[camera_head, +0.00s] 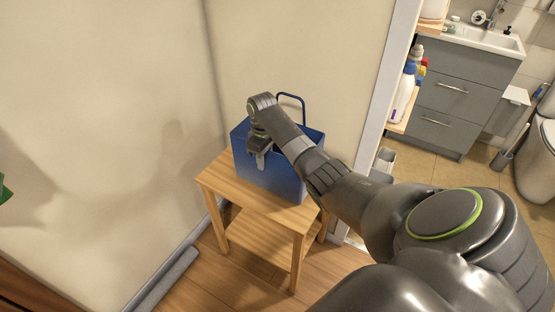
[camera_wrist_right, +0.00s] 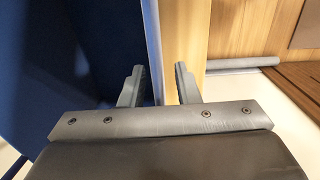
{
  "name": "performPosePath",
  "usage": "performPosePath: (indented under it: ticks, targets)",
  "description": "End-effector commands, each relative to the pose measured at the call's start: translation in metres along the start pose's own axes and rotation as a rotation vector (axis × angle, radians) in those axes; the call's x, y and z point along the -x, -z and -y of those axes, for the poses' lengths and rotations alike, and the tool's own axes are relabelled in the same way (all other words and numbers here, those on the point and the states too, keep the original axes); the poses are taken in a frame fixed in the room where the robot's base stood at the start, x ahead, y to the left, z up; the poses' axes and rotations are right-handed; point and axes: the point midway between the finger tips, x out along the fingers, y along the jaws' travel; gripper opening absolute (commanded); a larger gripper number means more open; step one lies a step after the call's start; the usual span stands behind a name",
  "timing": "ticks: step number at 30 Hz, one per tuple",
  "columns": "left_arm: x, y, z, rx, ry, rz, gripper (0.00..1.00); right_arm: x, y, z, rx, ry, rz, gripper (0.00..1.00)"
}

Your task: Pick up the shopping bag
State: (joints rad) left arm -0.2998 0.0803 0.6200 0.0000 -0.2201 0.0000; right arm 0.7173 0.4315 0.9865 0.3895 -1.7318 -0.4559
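The blue shopping bag (camera_head: 270,182) stands upright on a small wooden side table, with one looped handle (camera_head: 293,97) rising at its back. My right gripper (camera_head: 261,163) points down at the bag's near left side, and my arm hides part of the bag's top. In the right wrist view, the two fingers of the gripper (camera_wrist_right: 160,85) are apart. The dark blue bag (camera_wrist_right: 95,40) fills the left, and its pale edge runs between the fingers. I cannot tell whether the fingers touch it. My left gripper is not in view.
The wooden table (camera_head: 216,183) has a lower shelf (camera_head: 262,243) and stands near a wall corner. A door frame (camera_head: 388,80) is to its right. Beyond it are shelves with bottles (camera_head: 404,90) and a grey sink cabinet (camera_head: 455,95).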

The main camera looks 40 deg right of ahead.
Motion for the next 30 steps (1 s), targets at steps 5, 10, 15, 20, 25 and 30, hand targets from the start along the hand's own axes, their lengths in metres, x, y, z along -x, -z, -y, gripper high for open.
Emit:
performPosePath:
  ticks: [5, 10, 15, 20, 25, 30]
  targets:
    - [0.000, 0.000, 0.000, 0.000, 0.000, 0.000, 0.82, 0.000, 0.000, 0.000, 0.000, 0.000, 0.000, 0.21]
    - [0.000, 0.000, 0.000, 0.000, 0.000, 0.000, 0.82, 0.001, 0.000, 0.000, 0.000, 0.000, 0.000, 0.00]
    - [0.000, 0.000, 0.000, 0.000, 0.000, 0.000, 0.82, 0.001, 0.000, 0.000, 0.000, -0.001, -0.001, 0.00]
    - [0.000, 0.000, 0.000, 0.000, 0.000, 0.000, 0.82, 0.001, 0.000, 0.000, 0.000, -0.001, -0.001, 0.00]
    - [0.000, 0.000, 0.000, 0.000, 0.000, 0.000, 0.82, 0.003, 0.001, -0.001, 0.000, -0.002, -0.002, 0.00]
    - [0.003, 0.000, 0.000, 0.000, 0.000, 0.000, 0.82, 0.024, 0.001, -0.001, 0.000, -0.005, -0.005, 0.00]
